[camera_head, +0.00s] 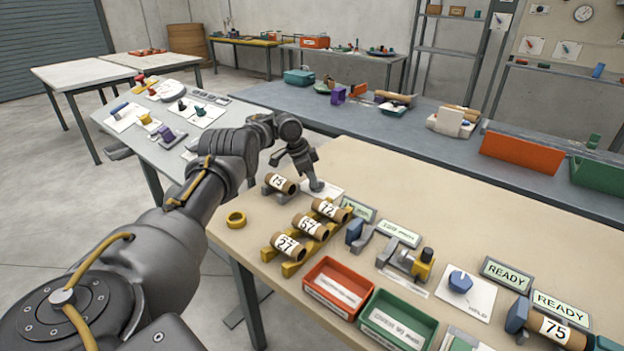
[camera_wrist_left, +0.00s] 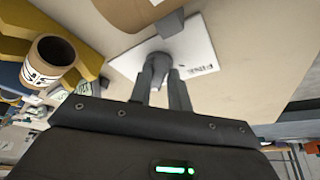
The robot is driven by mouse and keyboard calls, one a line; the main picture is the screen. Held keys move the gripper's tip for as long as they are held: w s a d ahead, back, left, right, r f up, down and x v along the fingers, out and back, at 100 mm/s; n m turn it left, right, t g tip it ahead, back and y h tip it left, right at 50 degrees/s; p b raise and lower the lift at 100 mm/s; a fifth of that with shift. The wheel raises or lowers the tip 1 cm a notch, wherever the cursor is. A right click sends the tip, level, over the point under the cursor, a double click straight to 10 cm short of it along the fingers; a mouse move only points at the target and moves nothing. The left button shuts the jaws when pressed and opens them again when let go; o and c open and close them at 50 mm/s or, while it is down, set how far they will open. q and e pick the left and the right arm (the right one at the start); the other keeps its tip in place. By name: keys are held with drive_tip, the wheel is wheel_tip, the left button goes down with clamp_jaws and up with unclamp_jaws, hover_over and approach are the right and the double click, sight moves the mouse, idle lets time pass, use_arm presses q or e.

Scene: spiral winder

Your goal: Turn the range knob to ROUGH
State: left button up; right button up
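The range knob (camera_wrist_left: 158,63) is a small grey knob on a white plate (camera_wrist_left: 204,57). The word FINE is readable on the plate in the left wrist view. In the head view, the plate (camera_head: 329,187) lies at the far left part of the beige table. My left gripper (camera_head: 315,185) points down over it, hiding much of the knob. In the left wrist view, the gripper's two fingers (camera_wrist_left: 163,78) reach to the knob, one on each side, with a small gap between them. Whether they press on it cannot be seen. My right gripper is out of view.
A yellow rack (camera_head: 290,268) with several numbered rolls is in front. The table behind right is clear.

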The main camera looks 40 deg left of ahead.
use_arm(q)
drive_tip(key=o, duration=0.4)
drive_tip(key=shift+s+a+f, duration=0.1)
drive_tip(key=shift+a+f, duration=0.5)
drive_tip(key=shift+f, duration=0.05)
drive_tip(key=shift+w+d+r, duration=0.1)
drive_tip(key=shift+w+d, duration=0.1)
drive_tip(key=shift+d, duration=0.2)
drive_tip(key=shift+r, duration=0.25)
drive_tip(key=v, duration=0.3)
drive_tip(key=p+v, duration=0.1)
drive_tip(key=v, duration=0.3)
drive_tip(key=a+v, duration=0.1)
drive_tip(key=v, duration=0.2)
drive_tip(key=shift+s+a+r+p, duration=0.1)
drive_tip(key=shift+s+r+p, duration=0.05)
drive_tip(key=shift+s+p, duration=0.15)
